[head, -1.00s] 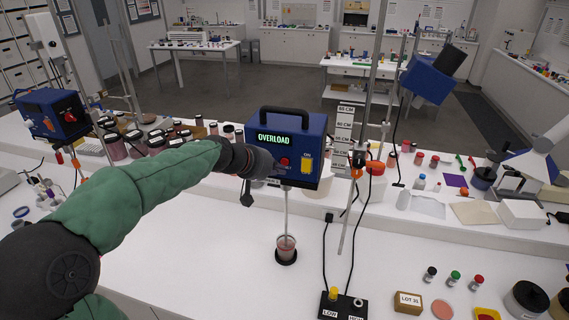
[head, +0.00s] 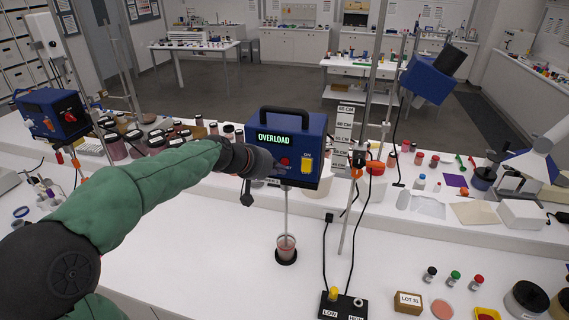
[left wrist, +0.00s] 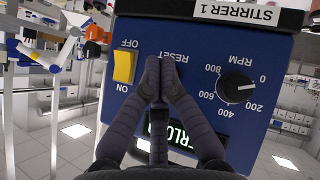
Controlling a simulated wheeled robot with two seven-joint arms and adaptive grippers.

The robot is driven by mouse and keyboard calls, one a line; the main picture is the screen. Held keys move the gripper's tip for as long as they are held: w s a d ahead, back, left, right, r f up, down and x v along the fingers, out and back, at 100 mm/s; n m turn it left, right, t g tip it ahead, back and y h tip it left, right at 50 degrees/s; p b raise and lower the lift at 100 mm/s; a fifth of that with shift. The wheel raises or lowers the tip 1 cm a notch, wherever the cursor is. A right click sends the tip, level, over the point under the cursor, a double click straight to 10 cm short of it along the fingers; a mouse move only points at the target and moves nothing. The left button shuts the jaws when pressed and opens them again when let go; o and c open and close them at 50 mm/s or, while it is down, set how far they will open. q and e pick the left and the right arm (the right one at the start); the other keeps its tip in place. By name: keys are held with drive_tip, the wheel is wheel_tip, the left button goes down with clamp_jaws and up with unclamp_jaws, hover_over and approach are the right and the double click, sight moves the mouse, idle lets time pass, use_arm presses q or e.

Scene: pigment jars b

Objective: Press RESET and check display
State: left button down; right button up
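My left gripper (head: 249,165) is in front of the panel's left part and hides the dial. In the left wrist view the panel is upside down, with the yellow switch (left wrist: 124,66), the RPM dial (left wrist: 236,87) and part of the display (left wrist: 178,136). There my left gripper (left wrist: 159,66) has its fingers together over the RESET label area, hiding the button. Contact cannot be told. My right gripper is out of view.
A stirring rod (head: 286,212) runs down from the box into a small cup (head: 286,246) of pinkish material. A black LOW/HIGH box (head: 342,306) with cables and a LOT box (head: 408,302) stand at the front. A metal stand pole (head: 362,180) rises right of the stirrer.

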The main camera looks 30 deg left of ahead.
use_arm(q)
drive_tip(key=shift+w, duration=0.1)
drive_tip(key=shift+w+a, duration=0.1)
drive_tip(key=shift+w, duration=0.2)
drive_tip(key=shift+w+a, duration=0.1)
drive_tip(key=shift+w, duration=0.3)
idle(0.8)
drive_tip(key=shift+s, duration=0.15)
drive_tip(key=shift+s+d+b, duration=0.2)
drive_tip(key=shift+s+b, duration=0.3)
drive_tip(key=shift+s, duration=0.2)
drive_tip(key=shift+s, duration=0.1)
drive_tip(key=shift+s+d+b, duration=0.25)
drive_tip(key=shift+s+b, duration=0.15)
drive_tip(key=shift+s, duration=0.55)
drive_tip(key=shift+s+d+b, duration=0.25)
drive_tip(key=shift+s+b, duration=0.1)
drive_tip(key=shift+s, duration=0.6)
drive_tip(key=shift+s+d+b, duration=0.25)
drive_tip(key=shift+s+b, duration=0.15)
drive_tip(key=shift+s, duration=0.55)
